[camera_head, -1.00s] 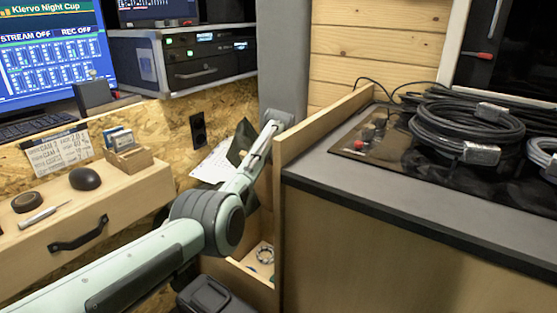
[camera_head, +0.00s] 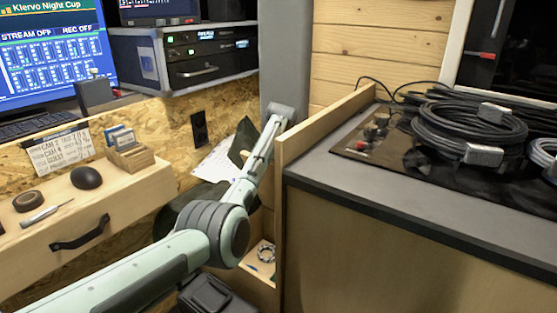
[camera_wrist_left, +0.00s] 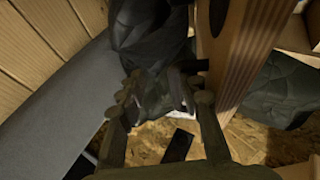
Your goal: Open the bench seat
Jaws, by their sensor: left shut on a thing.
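An upright grey slab (camera_head: 285,55) stands against the plank wall in the head view; I cannot tell whether it is the raised bench seat. My left arm reaches to its foot, where the gripper itself is mostly hidden. In the left wrist view my left gripper (camera_wrist_left: 160,118) is shut on a dark, fabric-like thing (camera_wrist_left: 155,92). A grey surface (camera_wrist_left: 55,115) lies left of the fingers. An open wooden compartment (camera_head: 262,280) with small items inside shows below my arm, beside the counter panel. My right gripper is not in view.
A counter (camera_head: 340,185) with coiled cables (camera_head: 470,130) fills the right. A wooden upright panel (camera_wrist_left: 242,60) is close to the right of my left gripper.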

